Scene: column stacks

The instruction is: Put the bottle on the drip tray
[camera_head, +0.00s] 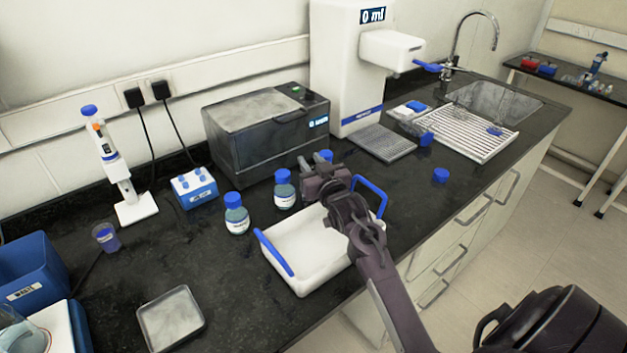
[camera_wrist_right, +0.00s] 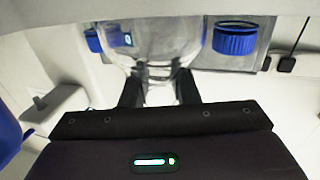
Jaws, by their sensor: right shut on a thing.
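My right gripper (camera_head: 318,172) is over the far edge of the white carrying tray, in front of the black instrument. In the right wrist view its fingers (camera_wrist_right: 160,88) are shut on a clear glass bottle (camera_wrist_right: 152,45); the bottle's top is out of that view. In the head view a blue cap (camera_head: 326,155) shows just behind the gripper; the rest there is hidden. Two blue-capped bottles stand left of the gripper, one nearer (camera_head: 236,218) and one farther (camera_head: 284,192). The grey ribbed drip tray (camera_head: 383,143) lies bare under the white dispenser's spout. My left gripper is out of view.
The white tray (camera_head: 305,250) with blue handles lies below my right arm. The white dispenser (camera_head: 345,80) rises behind the drip tray, with its head overhanging it. The black instrument (camera_head: 268,130) stands left. A loose blue cap (camera_head: 440,175) lies right. The counter between is clear.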

